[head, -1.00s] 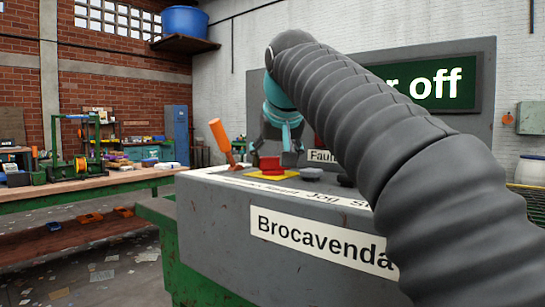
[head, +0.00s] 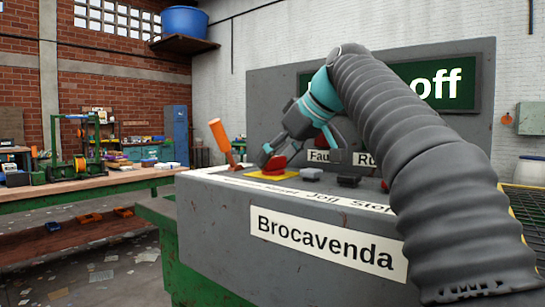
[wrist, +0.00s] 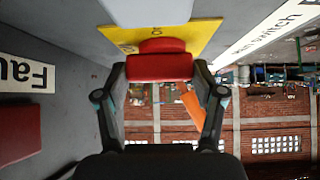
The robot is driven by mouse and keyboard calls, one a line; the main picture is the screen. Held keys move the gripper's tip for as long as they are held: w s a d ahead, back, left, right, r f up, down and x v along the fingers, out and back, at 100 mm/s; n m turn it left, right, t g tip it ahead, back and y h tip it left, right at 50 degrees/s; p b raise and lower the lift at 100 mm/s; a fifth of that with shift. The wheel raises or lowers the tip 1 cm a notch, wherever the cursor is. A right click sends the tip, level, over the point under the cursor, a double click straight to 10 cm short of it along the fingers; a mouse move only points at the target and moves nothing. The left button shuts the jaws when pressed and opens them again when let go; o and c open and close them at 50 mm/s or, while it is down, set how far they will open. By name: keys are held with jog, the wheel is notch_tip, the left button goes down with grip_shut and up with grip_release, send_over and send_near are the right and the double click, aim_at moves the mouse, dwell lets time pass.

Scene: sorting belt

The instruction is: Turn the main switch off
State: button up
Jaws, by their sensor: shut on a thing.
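The main switch has a red handle (head: 279,161) on a yellow plate (head: 270,175) on the grey console's top. The red handle also shows large in the wrist view (wrist: 159,67), over the yellow plate (wrist: 205,38). A "main switch" label (wrist: 265,35) lies beside it. My gripper (head: 294,158) leans over the switch from above. In the wrist view my gripper (wrist: 160,72) has one finger at each end of the red handle, shut on it. The near finger partly hides the handle in the head view.
An orange lever (head: 220,138) stands left of the switch. A workbench (head: 100,183) stands at left.

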aim_at(277, 157)
jog(key=shift+d+n+g, duration=0.1)
jog(key=shift+n+g, duration=0.2)
jog(key=shift+n, duration=0.1)
jog(key=o, duration=1.1)
jog(key=shift+o, duration=0.2)
jog(key=shift+v, duration=2.25)
jog(key=shift+s+d+r, duration=0.15)
jog(key=shift+d, duration=0.25)
jog(key=s+d, duration=0.2)
jog(key=d, duration=0.1)
jog(key=s+d, duration=0.2)
jog(key=d, duration=0.1)
jog(key=s+d, duration=0.2)
jog(key=shift+s+d, duration=0.35)
jog(key=shift+d, duration=0.05)
jog(key=shift+s+d, duration=0.2)
